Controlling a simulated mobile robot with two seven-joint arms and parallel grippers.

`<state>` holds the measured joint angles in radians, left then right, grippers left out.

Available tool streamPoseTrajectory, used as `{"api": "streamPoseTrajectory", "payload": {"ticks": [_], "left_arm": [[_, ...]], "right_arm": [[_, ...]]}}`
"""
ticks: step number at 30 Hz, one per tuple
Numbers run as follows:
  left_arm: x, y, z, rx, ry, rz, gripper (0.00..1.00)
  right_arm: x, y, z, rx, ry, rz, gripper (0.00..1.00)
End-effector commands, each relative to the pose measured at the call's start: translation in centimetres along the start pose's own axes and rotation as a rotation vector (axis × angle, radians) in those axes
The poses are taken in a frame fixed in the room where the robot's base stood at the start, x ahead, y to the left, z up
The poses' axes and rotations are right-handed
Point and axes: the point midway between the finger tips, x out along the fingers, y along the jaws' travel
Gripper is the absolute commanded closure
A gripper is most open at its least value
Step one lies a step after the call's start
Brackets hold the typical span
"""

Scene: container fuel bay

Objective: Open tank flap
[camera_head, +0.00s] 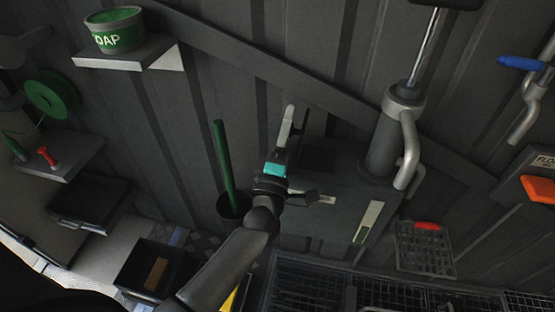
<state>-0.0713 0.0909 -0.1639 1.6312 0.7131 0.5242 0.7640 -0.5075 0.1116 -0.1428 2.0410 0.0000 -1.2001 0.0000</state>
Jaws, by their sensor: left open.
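The tank (340,235) is a dark grey box against the corrugated wall, right of the middle. Its front carries a pale upright gauge strip (367,222) and a small pale label. A flap does not stand out clearly on it; my left gripper and wrist cover its left edge. My left gripper (293,128), with a teal block at its base, is open at the tank's upper left corner. Its fingers point up in the picture, and nothing shows between them. I cannot tell whether it touches the tank. My right gripper is not in view.
A grey hand pump (395,140) with a curved handle rises on the tank's right. A green rod stands in a dark pot (233,206) left of my gripper. A soap tub (114,30) sits on a shelf. A wire basket (425,250) hangs at right.

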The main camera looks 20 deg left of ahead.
Motion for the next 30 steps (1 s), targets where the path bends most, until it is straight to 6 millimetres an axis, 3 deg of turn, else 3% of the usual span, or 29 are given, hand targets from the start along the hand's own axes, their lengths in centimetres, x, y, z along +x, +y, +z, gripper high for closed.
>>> {"api": "streamPoseTrajectory", "payload": {"ticks": [9, 15, 21, 30], "left_arm": [[-7.4, 0.0, 0.0, 0.003, -0.004, -0.006, 0.32], [-11.2, 0.0, 0.1, 0.002, -0.003, -0.004, 0.32], [-12.9, 0.0, 0.0, 0.001, -0.002, -0.002, 0.32], [-13.2, 0.0, 0.0, 0.001, -0.001, 0.0, 0.32]], "right_arm": [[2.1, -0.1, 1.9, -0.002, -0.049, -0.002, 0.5], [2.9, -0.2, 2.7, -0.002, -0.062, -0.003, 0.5], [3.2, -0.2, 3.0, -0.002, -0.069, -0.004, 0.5], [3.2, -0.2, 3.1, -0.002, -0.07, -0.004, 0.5]]}}
